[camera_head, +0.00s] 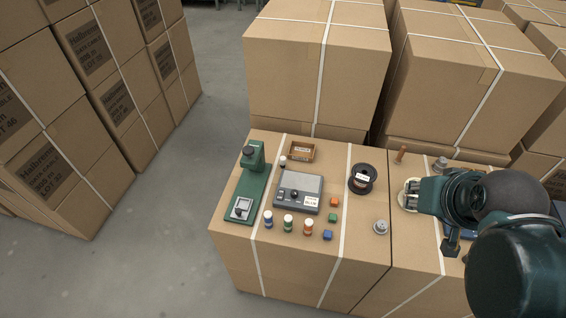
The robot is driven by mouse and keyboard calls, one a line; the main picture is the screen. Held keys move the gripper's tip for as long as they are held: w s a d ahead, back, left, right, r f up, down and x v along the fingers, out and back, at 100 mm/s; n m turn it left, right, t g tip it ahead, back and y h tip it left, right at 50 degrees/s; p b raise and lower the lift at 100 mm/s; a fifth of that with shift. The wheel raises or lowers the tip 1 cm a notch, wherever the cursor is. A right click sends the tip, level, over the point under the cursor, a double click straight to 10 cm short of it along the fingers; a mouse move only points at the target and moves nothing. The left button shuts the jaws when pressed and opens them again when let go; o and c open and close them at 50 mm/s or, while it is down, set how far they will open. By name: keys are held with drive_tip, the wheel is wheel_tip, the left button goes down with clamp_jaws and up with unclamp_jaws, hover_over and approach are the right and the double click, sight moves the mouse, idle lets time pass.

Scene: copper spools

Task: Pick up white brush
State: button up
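I cannot make out a white brush for certain. A pale, cream-coloured thing (403,193) lies at the tip of my gripper (411,194), on the carton top at the right; my gripper covers part of it, so its full shape is hidden. My gripper points left, low over the carton top. The view is too small to tell whether its fingers are open or shut, or whether they touch the pale thing.
A black spool (362,179), a grey scale (299,192), a green stand (249,185), a wooden tray (301,143), small bottles (288,223) and coloured blocks (333,217) stand to the left. A brown peg-like thing (400,156) is behind my gripper. Tall cartons (318,62) rise behind.

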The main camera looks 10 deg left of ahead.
idle(0.3)
drive_tip(key=w, duration=0.1)
drive_tip(key=m+g, duration=0.7)
drive_tip(key=m, duration=1.2)
hover_over(283, 158)
drive_tip(key=f, duration=2.3)
drive_tip(key=shift+s+d+f, duration=0.15)
drive_tip(key=shift+d+f, duration=0.15)
drive_tip(key=shift+f, duration=0.05)
drive_tip(key=shift+a+f+m, duration=0.3)
drive_tip(key=shift+f+m, duration=0.1)
drive_tip(key=shift+f, duration=0.05)
drive_tip(key=shift+f, duration=0.1)
